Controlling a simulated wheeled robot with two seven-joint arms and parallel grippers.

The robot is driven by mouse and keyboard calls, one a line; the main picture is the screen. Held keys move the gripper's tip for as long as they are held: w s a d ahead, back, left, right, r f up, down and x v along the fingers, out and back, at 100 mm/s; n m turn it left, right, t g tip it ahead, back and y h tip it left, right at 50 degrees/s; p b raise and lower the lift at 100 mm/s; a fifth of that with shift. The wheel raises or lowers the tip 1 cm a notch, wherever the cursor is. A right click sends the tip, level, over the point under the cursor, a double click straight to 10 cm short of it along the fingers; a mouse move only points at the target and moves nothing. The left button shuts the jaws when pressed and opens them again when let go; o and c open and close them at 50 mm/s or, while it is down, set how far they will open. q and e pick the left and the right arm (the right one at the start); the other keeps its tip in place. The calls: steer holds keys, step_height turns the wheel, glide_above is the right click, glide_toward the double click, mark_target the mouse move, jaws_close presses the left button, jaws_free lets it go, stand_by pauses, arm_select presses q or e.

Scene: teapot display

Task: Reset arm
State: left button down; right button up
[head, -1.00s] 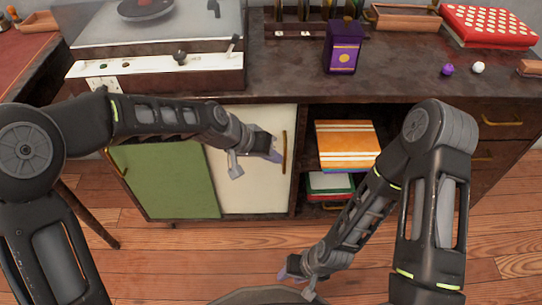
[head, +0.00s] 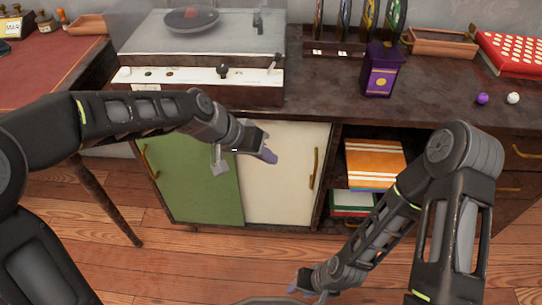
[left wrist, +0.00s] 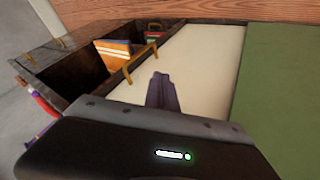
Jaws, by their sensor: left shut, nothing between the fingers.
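My left gripper (head: 268,154) is in front of the cabinet, before the white sliding door (head: 282,178). Its fingers are shut with nothing between them; the closed fingers also show in the left wrist view (left wrist: 162,92), pointing along the white door. My right gripper (head: 296,286) hangs low near the bottom edge of the head view, above the wooden floor. It is small and partly hidden there, so its jaws cannot be made out.
The cabinet has a green door (head: 195,178) and an open shelf with orange books (head: 374,165). On its top (head: 330,98) stand a record player (head: 205,75), a purple box (head: 381,72), small balls (head: 482,99) and a red dotted box (head: 515,50). Floor in front is clear.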

stand_by(0.3)
arm_select(q)
steer(key=s+a+f+n+t+y, duration=0.1)
steer(key=s+a+f+n, duration=0.1)
steer(key=f, duration=0.7)
steer(key=s+a+f+n+t+y, duration=0.1)
steer(key=s+a+f+n, duration=0.15)
steer(key=f, duration=0.75)
steer(key=s+a+f+n+g, duration=0.1)
steer(key=s+f+g, duration=0.1)
steer(key=s+f, duration=0.5)
steer(key=s+a+f+n+g, duration=0.1)
steer(key=s+a+f+g, duration=0.1)
steer(key=s+f, duration=0.6)
steer(key=s+d+r+p, duration=0.1)
steer(key=s+r+p, duration=0.2)
steer(key=r+p, duration=2.2)
step_height(320, 180, up, 2)
steer(key=shift+r+y, duration=0.1)
steer(key=shift+y, duration=0.2)
steer(key=shift+m, duration=0.25)
